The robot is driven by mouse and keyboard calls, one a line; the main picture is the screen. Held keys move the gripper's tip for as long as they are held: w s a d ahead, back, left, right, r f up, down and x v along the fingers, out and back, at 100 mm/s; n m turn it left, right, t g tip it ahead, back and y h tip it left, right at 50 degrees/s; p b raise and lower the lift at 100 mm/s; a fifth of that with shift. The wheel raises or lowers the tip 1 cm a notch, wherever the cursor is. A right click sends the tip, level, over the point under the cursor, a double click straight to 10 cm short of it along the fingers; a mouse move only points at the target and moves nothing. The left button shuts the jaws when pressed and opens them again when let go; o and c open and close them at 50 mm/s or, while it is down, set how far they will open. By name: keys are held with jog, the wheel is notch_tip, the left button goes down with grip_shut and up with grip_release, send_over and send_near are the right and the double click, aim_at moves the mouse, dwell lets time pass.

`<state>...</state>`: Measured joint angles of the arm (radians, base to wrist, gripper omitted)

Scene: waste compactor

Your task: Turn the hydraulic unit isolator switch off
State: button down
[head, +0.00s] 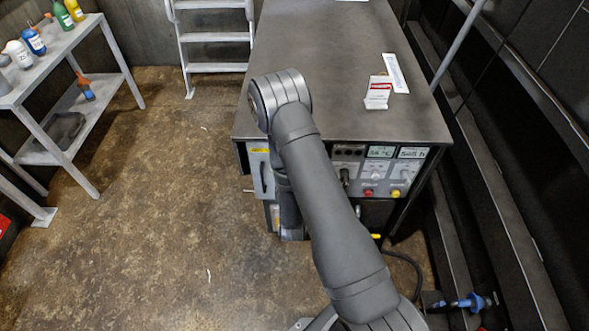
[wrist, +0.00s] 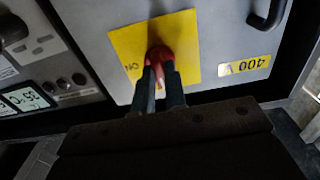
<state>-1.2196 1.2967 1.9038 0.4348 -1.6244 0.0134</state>
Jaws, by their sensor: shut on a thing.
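The isolator switch (wrist: 160,54) is a red knob on a yellow plate (wrist: 186,40), set on a grey cabinet door. Lettering that looks like "ON" shows on the left part of the plate in the wrist view. My gripper (wrist: 161,76) is shut on the red knob, with its two dark fingers at either side of it. The fingers hide the knob's lower part, so its exact angle is hard to tell. In the head view my arm covers the switch and the gripper.
A door handle (wrist: 268,14) is near the plate. A card (head: 378,92) stands on the cabinet top (head: 330,40). A shelf (head: 62,45) with bottles is at left.

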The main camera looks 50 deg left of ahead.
dwell(0.3)
jog(key=c, duration=1.5)
grip_release()
jog(key=shift+o, duration=0.2)
jog(key=shift+s+d, duration=0.1)
jog(key=v, duration=1.7)
jog(key=shift+r, duration=0.1)
jog(key=x, duration=1.7)
